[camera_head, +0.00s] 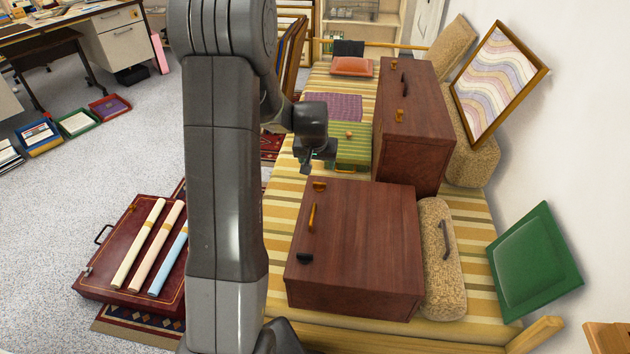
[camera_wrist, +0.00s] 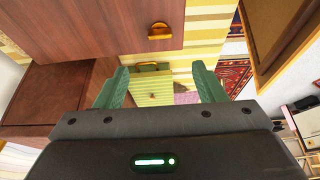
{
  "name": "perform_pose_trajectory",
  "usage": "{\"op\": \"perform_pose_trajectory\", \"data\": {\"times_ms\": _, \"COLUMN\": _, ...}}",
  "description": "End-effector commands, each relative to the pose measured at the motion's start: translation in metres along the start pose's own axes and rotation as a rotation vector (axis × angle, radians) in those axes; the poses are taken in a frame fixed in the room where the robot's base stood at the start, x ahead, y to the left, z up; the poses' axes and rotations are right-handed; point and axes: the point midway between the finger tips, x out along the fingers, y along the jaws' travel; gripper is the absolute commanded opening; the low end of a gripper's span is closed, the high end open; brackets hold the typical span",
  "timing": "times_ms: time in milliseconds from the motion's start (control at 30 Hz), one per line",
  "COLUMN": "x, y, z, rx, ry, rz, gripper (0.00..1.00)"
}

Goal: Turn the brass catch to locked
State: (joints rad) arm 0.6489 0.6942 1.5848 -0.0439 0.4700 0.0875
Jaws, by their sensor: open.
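Several brass-coloured fittings show, and I cannot tell which is the catch meant. The near brown case (camera_head: 365,225) has a brass catch (camera_head: 319,186), a brass handle (camera_head: 312,217) and a black catch (camera_head: 305,258). The far brown case (camera_head: 415,150) has a brass catch (camera_head: 398,116) and a black handle (camera_head: 404,85). My gripper (camera_head: 312,163) hangs between the two cases, beside a small green striped case (camera_head: 350,150). In the wrist view my gripper (camera_wrist: 160,72) is open and empty, and a brass catch (camera_wrist: 160,31) on a brown case lies beyond its fingertips.
The cases rest on a yellow striped cover (camera_head: 480,240). A tan woven case (camera_head: 440,260) stands right of the near case. A framed wavy print (camera_head: 498,82) and a green panel (camera_head: 535,262) lean at the right. A red case with rolls (camera_head: 110,275) lies on the floor.

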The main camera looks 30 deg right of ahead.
Motion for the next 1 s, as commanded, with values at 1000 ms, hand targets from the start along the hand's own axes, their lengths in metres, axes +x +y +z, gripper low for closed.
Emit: {"op": "perform_pose_trajectory", "data": {"times_ms": 1000, "x": 0.134, "y": 0.000, "z": 0.001, "rx": -0.001, "ry": -0.001, "rz": 0.000, "gripper": 0.64}}
